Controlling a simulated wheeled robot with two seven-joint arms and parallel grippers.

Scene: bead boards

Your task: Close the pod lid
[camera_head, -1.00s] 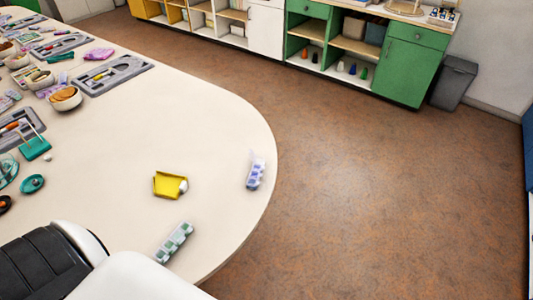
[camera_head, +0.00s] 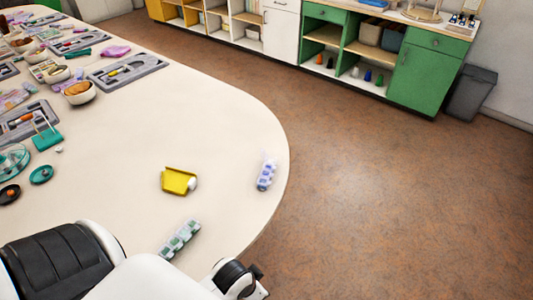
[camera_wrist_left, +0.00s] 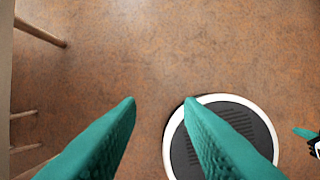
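Two small strip-shaped bead containers with rows of compartments lie on the table. One is blue-violet and white (camera_head: 266,175), near the table's right edge, with a clear part that looks raised at its far end. The other is green and white (camera_head: 181,240), near the front edge. I cannot tell which is the pod, or how its lid stands. In the left wrist view my left gripper (camera_wrist_left: 160,100) is open and empty above the floor, its teal fingers apart. A teal tip at that view's right edge looks like part of my right gripper (camera_wrist_left: 305,133); its opening is hidden.
A yellow scoop-like tray (camera_head: 178,181) with a white piece lies between the containers on the cream table (camera_head: 225,130). Grey trays (camera_head: 128,73), bowls and teal dishes crowd the left side. Chair or stool legs (camera_wrist_left: 40,32) show left in the wrist view.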

